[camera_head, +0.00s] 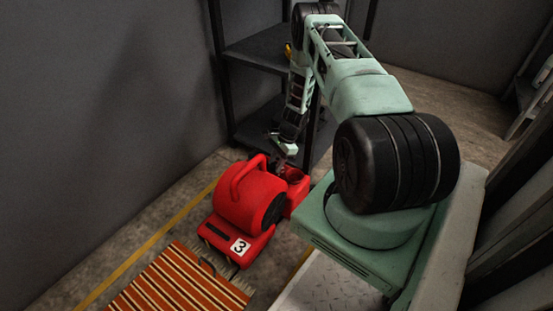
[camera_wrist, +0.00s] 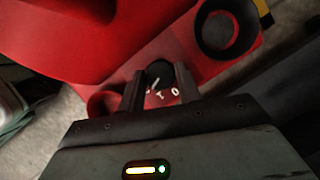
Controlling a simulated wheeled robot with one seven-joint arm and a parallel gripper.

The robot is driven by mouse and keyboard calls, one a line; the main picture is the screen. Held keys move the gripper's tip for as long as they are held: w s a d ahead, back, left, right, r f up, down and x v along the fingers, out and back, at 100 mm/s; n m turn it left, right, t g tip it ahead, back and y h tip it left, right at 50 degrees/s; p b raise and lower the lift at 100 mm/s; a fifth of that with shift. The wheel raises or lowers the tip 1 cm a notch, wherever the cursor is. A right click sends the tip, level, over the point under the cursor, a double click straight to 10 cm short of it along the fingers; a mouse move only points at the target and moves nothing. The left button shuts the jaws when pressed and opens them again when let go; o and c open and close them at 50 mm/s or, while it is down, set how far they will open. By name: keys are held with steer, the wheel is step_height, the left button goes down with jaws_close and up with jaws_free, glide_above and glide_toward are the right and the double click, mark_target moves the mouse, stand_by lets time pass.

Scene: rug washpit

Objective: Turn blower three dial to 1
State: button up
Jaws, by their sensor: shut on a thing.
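Blower three (camera_head: 250,200) is a red floor blower with a carrying handle and a white label with a black 3 (camera_head: 240,247). It stands on the floor in the head view. In the wrist view, its red housing (camera_wrist: 180,30) fills the upper part. The small dark dial (camera_wrist: 160,76) sits on the red panel, with white marks (camera_wrist: 164,93) beside it; a 0 is readable, the rest is partly hidden. My gripper (camera_wrist: 156,80) has its two fingers on either side of the dial and is shut on it. In the head view my gripper (camera_head: 284,152) reaches down behind the blower.
A striped orange rug (camera_head: 178,282) lies on the floor in front of the blower. A dark shelf rack (camera_head: 262,50) stands behind it, close to my arm. A grey wall (camera_head: 100,120) is on the left. A yellow floor line (camera_head: 140,250) runs along the wall.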

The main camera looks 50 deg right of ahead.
steer(key=n+g, duration=0.2)
steer(key=n, duration=0.3)
steer(key=shift+w+n, duration=0.1)
steer(key=shift+n, duration=0.3)
stand_by(0.4)
steer(key=o, duration=0.7)
